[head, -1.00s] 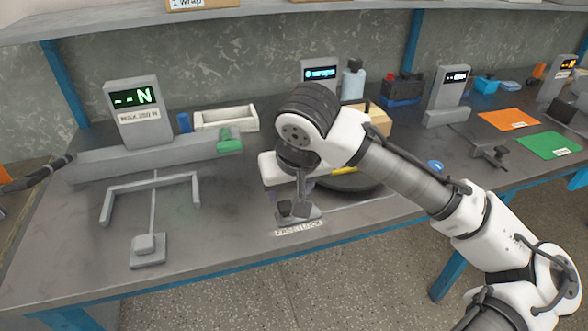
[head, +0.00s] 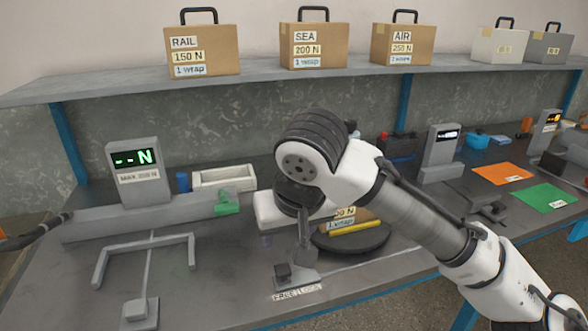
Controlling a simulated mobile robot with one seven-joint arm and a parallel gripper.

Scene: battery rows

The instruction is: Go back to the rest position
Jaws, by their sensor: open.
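My gripper (head: 281,212) is a white hand below my dark, bulky wrist, over the middle of the grey bench (head: 225,265). It is open and holds nothing that I can see; the wrist hides much of it. Just below and to the right of it stands a grey lever (head: 304,240) above a small base with a FREE/LOCK label (head: 297,293). Behind my wrist, a dark round turntable (head: 375,241) carries a tan item with a wrap label and a yellow bar (head: 356,229), partly hidden.
A gauge showing "--N" (head: 137,165) and a grey pull frame (head: 150,245) stand at left. A white tray (head: 223,178) lies behind. Orange (head: 502,173) and green (head: 546,197) mats lie at right. Labelled boxes (head: 203,50) stand on the shelf.

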